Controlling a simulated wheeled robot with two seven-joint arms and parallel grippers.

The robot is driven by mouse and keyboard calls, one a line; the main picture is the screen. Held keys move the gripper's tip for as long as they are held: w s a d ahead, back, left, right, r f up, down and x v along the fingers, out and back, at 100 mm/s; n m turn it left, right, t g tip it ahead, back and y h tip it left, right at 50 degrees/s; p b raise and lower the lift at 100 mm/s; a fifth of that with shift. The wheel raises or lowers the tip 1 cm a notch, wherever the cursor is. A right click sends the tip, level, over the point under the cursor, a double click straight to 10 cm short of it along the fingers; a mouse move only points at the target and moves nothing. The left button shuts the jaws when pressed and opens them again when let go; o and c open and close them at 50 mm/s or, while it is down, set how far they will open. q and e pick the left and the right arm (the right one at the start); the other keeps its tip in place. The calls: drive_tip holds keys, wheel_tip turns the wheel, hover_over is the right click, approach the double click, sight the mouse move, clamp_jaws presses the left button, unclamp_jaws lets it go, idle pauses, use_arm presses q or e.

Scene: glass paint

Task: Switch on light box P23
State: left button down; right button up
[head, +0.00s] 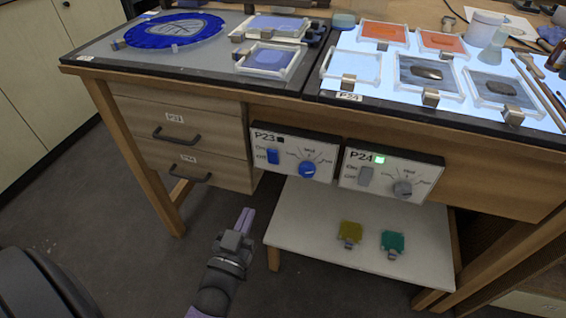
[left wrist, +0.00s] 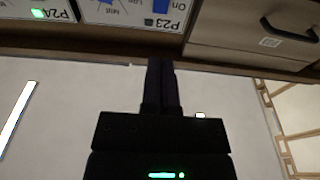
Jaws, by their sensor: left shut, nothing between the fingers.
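The P23 control panel (head: 294,148) is a white box on the table's front apron, with a blue switch (head: 272,157) and a blue knob (head: 307,169). Its small indicator (head: 281,140) is dark. It shows upside down in the left wrist view (left wrist: 118,16), where the indicator (left wrist: 149,22) is also dark. The left light box surface (head: 213,64) on the tabletop looks grey and unlit. My left gripper (head: 245,217) is shut and empty, below the P23 panel and apart from it. Its fingers show in the left wrist view (left wrist: 161,75). My right gripper is not in view.
The P24 panel (head: 390,174) to the right has a lit green indicator, and the light box (head: 342,98) above it glows white. Drawers (head: 180,133) with dark handles are left of P23. A low white shelf (head: 310,226) holds yellow and green pieces. Glass panes lie on top.

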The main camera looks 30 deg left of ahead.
sight(272, 154)
use_arm(q)
drive_tip(key=shift+r, duration=0.2)
drive_tip(key=b+x, duration=0.4)
drive_tip(key=x, duration=0.9)
drive_tip(key=shift+w+a+f, duration=0.1)
drive_tip(key=shift+w, duration=0.05)
drive_tip(key=shift+w+a, duration=0.1)
drive_tip(key=shift+w, duration=0.2)
